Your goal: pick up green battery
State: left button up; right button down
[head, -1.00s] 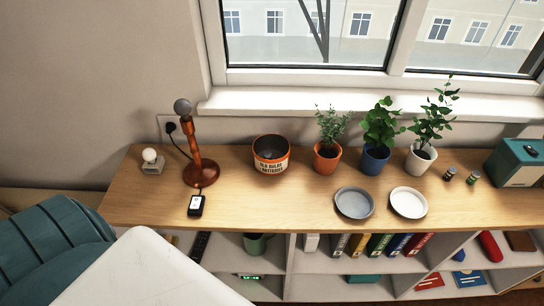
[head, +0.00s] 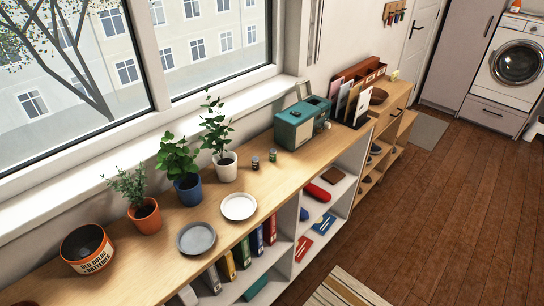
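Two small batteries stand upright on the wooden shelf top, between the white-potted plant and the teal box. The one with green on it (head: 272,155) is on the right. A darker battery (head: 255,163) stands just left of it, apart from it. Neither of my grippers shows in the head view.
A teal box (head: 302,122) stands right of the batteries. A white-potted plant (head: 224,165) is to their left. A white plate (head: 239,207) and a grey plate (head: 196,239) lie nearer the front edge. An orange-and-black bin (head: 87,249) stands far left. Wooden floor (head: 430,220) is open at right.

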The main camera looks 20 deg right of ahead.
aim_at(273, 152)
jog(key=i+l+u, duration=0.1)
jog(key=l, duration=0.4)
jog(key=i+l, duration=0.15)
jog(key=l, duration=0.35)
jog(key=i+l+u, duration=0.15)
jog(key=l, duration=0.35)
jog(key=l+u, duration=0.1)
jog(key=l, duration=0.45)
jog(key=i, duration=0.05)
